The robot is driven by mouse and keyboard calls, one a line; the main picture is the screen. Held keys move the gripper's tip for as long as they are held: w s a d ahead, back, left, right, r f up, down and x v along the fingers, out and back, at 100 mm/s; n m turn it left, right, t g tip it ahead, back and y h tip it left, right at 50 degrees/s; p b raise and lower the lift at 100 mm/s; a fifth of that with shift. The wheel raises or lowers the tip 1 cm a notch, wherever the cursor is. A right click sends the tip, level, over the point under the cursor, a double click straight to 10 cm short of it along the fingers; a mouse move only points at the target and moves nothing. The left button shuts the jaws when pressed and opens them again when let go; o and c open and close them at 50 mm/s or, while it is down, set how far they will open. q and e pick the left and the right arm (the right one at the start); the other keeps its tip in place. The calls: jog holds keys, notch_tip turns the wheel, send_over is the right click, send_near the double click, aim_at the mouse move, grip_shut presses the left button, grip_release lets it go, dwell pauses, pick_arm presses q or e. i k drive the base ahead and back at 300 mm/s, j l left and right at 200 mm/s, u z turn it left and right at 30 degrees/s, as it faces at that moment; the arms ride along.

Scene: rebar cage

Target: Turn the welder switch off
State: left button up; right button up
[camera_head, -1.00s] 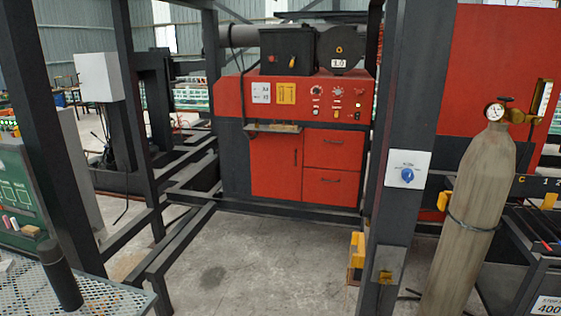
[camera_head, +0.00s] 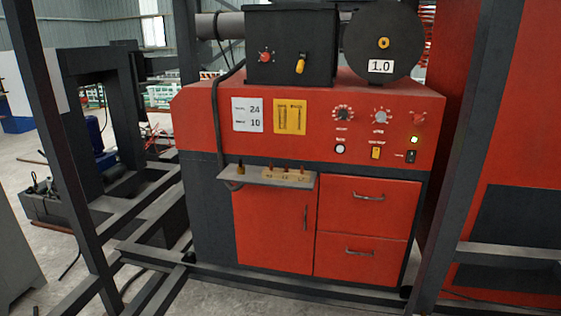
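The red welder (camera_head: 200,122) stands ahead, with its control panel along the upper front. At the panel's right end is a small black switch (camera_head: 411,156); its position is too small to tell. Above it a small yellow-green lamp (camera_head: 414,139) looks lit, and a red knob (camera_head: 417,118) sits higher. To the left are a yellow switch (camera_head: 376,152), a white round button (camera_head: 340,149) and two dials (camera_head: 343,113). Neither of my grippers is in view.
A black box (camera_head: 290,45) and a round reel cover marked 1.0 (camera_head: 383,40) sit on top. A small shelf (camera_head: 270,178) juts from the front. Dark frame posts (camera_head: 465,150) stand at left and right, with low rails (camera_head: 150,255) on the floor.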

aim_at(417, 118)
jog(key=i+z, duration=0.15)
jog(key=i, duration=0.3)
jog(key=i+j+z, duration=0.1)
jog(key=i, duration=0.35)
jog(key=i+j+z, duration=0.15)
jog(key=i, duration=0.3)
jog(key=i+j+z, duration=0.1)
jog(key=i, duration=0.35)
jog(key=j, duration=0.1)
